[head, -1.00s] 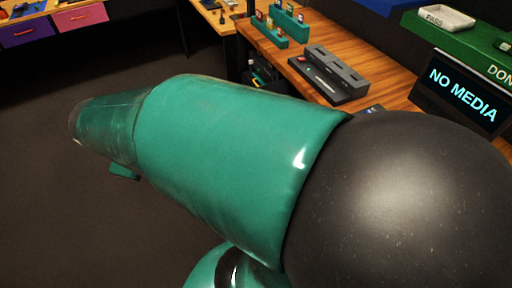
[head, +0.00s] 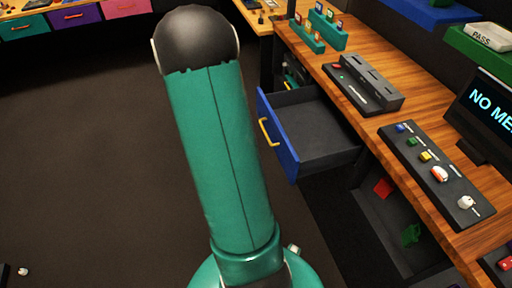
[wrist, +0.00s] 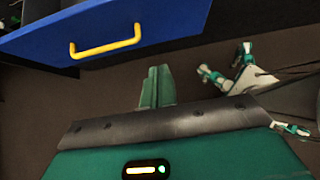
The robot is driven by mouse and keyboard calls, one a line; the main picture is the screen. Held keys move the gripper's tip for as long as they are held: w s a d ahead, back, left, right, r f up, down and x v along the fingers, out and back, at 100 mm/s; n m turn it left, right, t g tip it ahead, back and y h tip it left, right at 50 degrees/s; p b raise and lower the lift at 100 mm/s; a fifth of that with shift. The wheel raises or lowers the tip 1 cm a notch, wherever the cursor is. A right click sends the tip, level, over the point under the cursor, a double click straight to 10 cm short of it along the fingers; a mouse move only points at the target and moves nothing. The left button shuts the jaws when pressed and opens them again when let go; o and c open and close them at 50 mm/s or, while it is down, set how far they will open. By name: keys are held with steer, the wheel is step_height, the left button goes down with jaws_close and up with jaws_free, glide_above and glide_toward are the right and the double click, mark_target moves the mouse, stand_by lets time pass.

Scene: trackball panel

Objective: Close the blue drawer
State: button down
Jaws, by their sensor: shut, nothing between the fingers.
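The blue drawer (head: 279,138) stands open in the head view, pulled out from under the wooden workbench. Its front has a yellow handle (head: 268,132), and its grey inside looks empty. In the wrist view the blue drawer front (wrist: 165,22) crosses the top, with the yellow handle (wrist: 105,46) at the left of centre. My gripper (wrist: 157,74) is shut and empty in the wrist view, just below the drawer front in the picture and right of the handle. An exact gap cannot be told. In the head view my gripper is hidden; my arm's links stand left of the drawer.
The workbench (head: 367,112) carries a button panel (head: 432,165), a dark slotted box (head: 365,83) and a screen (head: 485,110). Below the drawer is an open bay with a red piece (head: 383,188) and a green piece (head: 411,235).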

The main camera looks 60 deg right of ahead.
mark_target(282, 155)
steer(key=shift+s+d+r+x, duration=0.2)
steer(key=shift+s+r+x, duration=0.1)
steer(key=shift+x, duration=1.6)
steer(key=shift+s+d+r+x, duration=0.2)
steer(key=shift+r+x, duration=0.15)
steer(key=shift+x, duration=1.5)
steer(key=shift+s+d+r+x, duration=0.2)
steer(key=shift+r+x, duration=0.1)
steer(key=shift+x, duration=1.6)
steer(key=s+d, duration=1.9)
steer(key=shift+s+d+r, duration=0.15)
steer(key=shift+s+d, duration=0.05)
steer(key=shift+s, duration=0.05)
